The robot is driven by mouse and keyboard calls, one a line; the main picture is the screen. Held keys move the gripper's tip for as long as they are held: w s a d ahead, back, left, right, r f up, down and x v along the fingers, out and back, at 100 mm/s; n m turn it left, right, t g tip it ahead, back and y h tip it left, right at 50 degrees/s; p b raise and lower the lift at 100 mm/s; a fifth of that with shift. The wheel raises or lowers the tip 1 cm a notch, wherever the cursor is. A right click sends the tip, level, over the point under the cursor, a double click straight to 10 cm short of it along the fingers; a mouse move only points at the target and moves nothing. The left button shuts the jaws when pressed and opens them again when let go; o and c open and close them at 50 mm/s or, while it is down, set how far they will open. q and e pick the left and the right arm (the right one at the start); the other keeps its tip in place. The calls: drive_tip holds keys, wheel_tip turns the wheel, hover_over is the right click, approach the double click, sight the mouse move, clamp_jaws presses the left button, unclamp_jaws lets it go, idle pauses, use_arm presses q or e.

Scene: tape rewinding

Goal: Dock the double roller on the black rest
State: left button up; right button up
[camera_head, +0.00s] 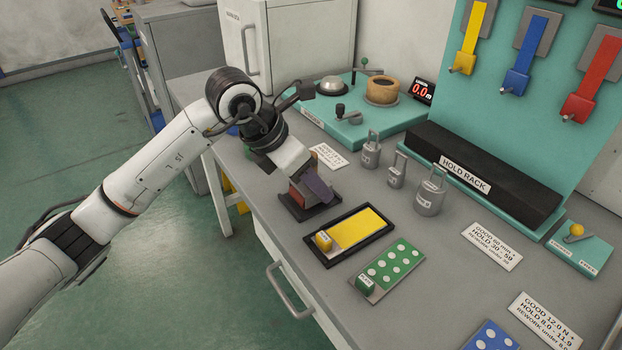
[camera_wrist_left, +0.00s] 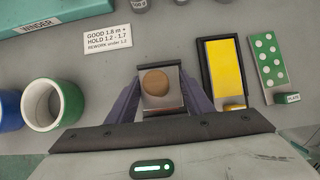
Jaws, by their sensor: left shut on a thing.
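What I take for the double roller is a grey metal holder with a round brown top (camera_wrist_left: 155,82), between my left gripper's fingers (camera_wrist_left: 160,98) in the left wrist view. In the head view its reddish side (camera_head: 297,194) shows beside the purple finger of my left gripper (camera_head: 313,186). The gripper is shut on it. It stands over a flat black base, seemingly the black rest (camera_head: 318,209), near the table's front edge. The gripper hides much of both, so I cannot tell whether the roller touches the rest. My right gripper is not in view.
A black-framed yellow plate (camera_head: 364,227) lies just right of the rest, then a green dotted plate (camera_head: 398,264). Several grey weights (camera_head: 371,150) stand behind. The winder (camera_head: 350,118) is at the back. Green and blue rings (camera_wrist_left: 52,104) lie left in the wrist view.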

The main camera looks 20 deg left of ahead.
use_arm(q)
drive_tip(key=shift+f+b, duration=0.25)
drive_tip(key=shift+b, duration=0.1)
drive_tip(key=shift+s+f, duration=0.15)
drive_tip(key=shift+f, duration=0.3)
drive_tip(key=o, duration=1.2)
drive_tip(key=shift+a+f, duration=0.1)
drive_tip(key=shift+f, duration=0.1)
drive_tip(key=shift+c, duration=0.2)
drive_tip(key=shift+s, duration=0.1)
drive_tip(key=shift+d+r, duration=0.15)
drive_tip(key=shift+d, duration=0.05)
